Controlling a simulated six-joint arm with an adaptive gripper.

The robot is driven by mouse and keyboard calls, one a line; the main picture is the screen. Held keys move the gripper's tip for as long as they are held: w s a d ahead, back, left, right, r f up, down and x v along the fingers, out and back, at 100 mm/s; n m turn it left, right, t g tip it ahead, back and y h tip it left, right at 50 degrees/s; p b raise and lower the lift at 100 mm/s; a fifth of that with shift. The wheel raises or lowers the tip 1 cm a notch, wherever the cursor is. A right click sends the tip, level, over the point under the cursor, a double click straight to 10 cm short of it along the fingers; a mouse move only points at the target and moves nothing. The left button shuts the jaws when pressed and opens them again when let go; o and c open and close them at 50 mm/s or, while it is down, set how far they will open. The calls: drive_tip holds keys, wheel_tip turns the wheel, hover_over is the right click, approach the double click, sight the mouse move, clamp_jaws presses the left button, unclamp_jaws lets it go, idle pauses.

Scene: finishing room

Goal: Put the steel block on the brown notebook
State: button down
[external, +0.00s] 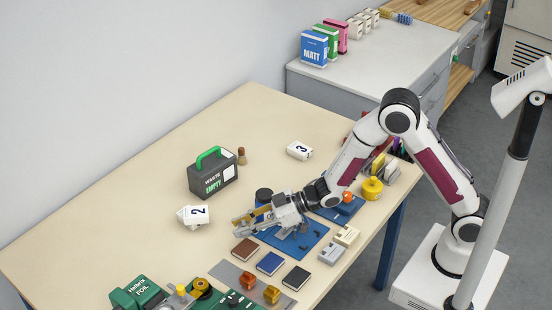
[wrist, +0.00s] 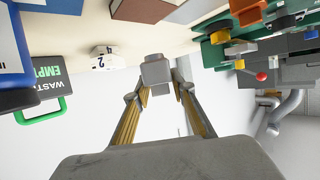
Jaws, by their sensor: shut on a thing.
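The brown notebook (external: 245,250) lies flat on the table, at the left end of a row of notebooks. A brown block-like edge at the top of the wrist view (wrist: 146,9) looks like the same notebook. My gripper (external: 240,219) is above the table, behind and slightly left of the notebook in the external view. In the wrist view its fingers (wrist: 158,85) are shut on a grey steel block (wrist: 155,72), held at the fingertips. The block is too small to make out clearly in the external view.
Blue (external: 271,263) and black (external: 296,278) notebooks lie right of the brown one. A blue mat (external: 310,240) is under my wrist. A waste box (external: 213,178) and white block marked 2 (external: 194,217) stand behind. Green machinery (external: 140,296) is at the front.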

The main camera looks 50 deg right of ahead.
drive_tip(key=shift+f, duration=0.7)
drive_tip(key=shift+f, duration=0.15)
drive_tip(key=shift+f, duration=1.75)
drive_tip(key=shift+f, duration=0.15)
drive_tip(key=c, duration=1.7)
unclamp_jaws()
drive_tip(key=v, duration=1.2)
